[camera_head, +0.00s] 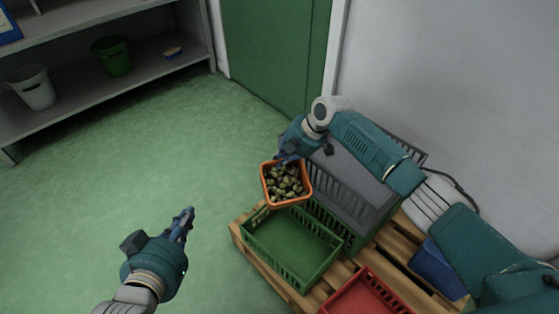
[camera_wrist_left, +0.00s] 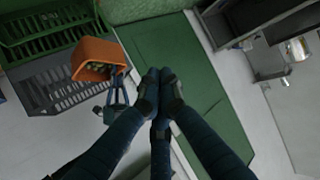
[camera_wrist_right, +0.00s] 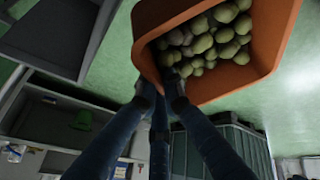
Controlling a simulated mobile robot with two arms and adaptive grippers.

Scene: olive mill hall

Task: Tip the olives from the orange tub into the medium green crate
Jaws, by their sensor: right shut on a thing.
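The orange tub (camera_head: 291,203) holds many green olives (camera_head: 284,181) and is roughly upright in the air, over the far left end of an empty green crate (camera_head: 292,244) on a pallet. My right gripper (camera_head: 286,160) is shut on the tub's far rim; the right wrist view shows its fingertips (camera_wrist_right: 161,88) at the tub wall with olives inside. My left gripper (camera_head: 188,214) is empty, its fingers together, over the floor left of the pallet. The left wrist view shows the tub (camera_wrist_left: 95,52) from the side.
A grey crate (camera_head: 350,180) stands behind the empty crate, with more green crate wall beside it. A red crate (camera_head: 362,297) and a blue container (camera_head: 435,268) are on the pallet (camera_head: 250,255) to the right. A shelf with buckets (camera_head: 113,56) stands far left. Floor at left is clear.

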